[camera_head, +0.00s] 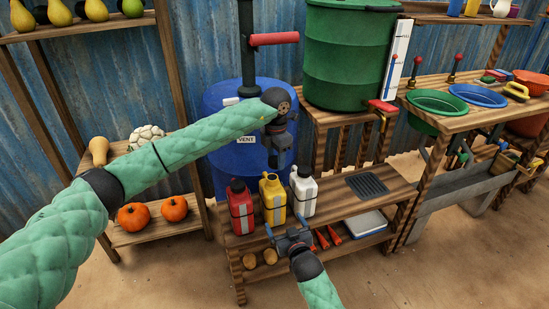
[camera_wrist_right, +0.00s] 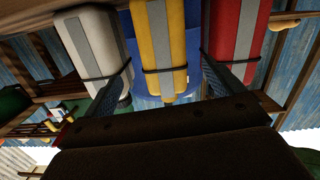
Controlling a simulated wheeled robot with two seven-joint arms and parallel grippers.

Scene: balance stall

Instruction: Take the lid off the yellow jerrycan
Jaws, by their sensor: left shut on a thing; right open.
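The yellow jerrycan (camera_head: 273,203) stands upright on the low wooden bench, between a red jerrycan (camera_head: 240,208) and a white jerrycan (camera_head: 303,193). In the right wrist view the yellow jerrycan (camera_wrist_right: 160,50) is in the middle. My left gripper (camera_head: 279,163) points down just above the yellow jerrycan's top. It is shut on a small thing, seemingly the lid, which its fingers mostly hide. My right gripper (camera_head: 287,226) is low in front of the yellow jerrycan, open, with its fingers spread and nothing seen between them.
A blue barrel (camera_head: 228,160) stands behind the jerrycans. A dark grate (camera_head: 367,185) is set in the bench (camera_head: 335,202) to their right, with bare wood around it. A green drum (camera_head: 345,60) stands on a higher stand behind. Orange pumpkins (camera_head: 174,208) sit on the left shelf.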

